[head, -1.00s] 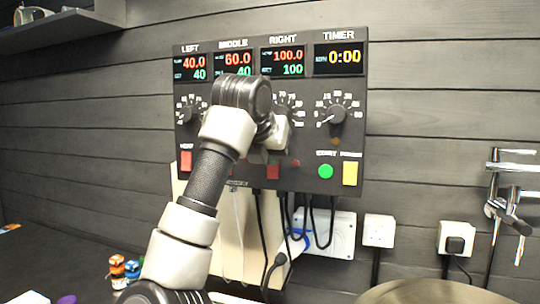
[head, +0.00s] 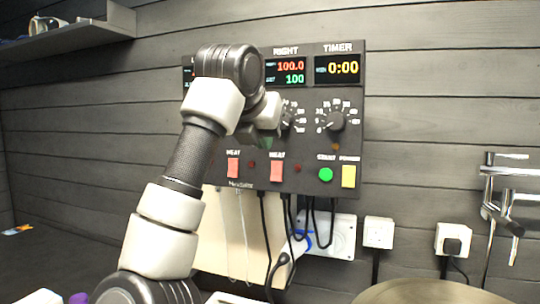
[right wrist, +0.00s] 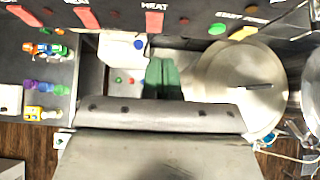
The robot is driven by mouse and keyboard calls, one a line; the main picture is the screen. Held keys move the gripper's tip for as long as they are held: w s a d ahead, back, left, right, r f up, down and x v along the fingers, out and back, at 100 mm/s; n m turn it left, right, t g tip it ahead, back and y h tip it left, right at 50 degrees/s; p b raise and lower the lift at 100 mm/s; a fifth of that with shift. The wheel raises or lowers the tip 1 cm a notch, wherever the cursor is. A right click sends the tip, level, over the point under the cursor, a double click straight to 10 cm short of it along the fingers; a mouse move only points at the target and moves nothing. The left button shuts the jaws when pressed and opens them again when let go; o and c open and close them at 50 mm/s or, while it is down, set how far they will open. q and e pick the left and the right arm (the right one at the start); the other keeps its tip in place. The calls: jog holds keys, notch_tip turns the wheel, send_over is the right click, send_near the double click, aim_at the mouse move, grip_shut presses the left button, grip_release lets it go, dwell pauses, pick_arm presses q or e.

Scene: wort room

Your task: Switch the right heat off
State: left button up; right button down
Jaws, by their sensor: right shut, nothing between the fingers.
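The right heat switch (head: 277,170) is a red rocker under the RIGHT column of the dark control panel (head: 345,105). It also shows in the right wrist view (right wrist: 154,20), with a dark red lamp (head: 297,169) beside it. The RIGHT display (head: 286,72) reads 100.0 over 100. My right gripper (head: 256,141) is in front of the panel, above and left of the switch, and partly hidden by its own wrist. In the right wrist view its green fingers (right wrist: 162,76) are together and empty, apart from the switch. My left gripper is not in view.
The middle heat switch (head: 233,167) is left of the right one; my arm hides the left one. A green start button (head: 326,175) and yellow switch (head: 348,176) are to the right. A round metal lid (right wrist: 240,85) lies below the panel.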

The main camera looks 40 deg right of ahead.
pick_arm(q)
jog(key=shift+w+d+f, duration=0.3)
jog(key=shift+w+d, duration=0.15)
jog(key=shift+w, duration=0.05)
pick_arm(e)
jog(key=r, duration=0.1)
jog(key=a+r, duration=0.1)
jog(key=r, duration=0.1)
jog(key=a+r, duration=0.1)
jog(key=shift+s+a+r, duration=0.2)
jog(key=shift+s, duration=0.1)
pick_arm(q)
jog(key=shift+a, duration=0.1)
pick_arm(e)
jog(key=shift+a, duration=0.1)
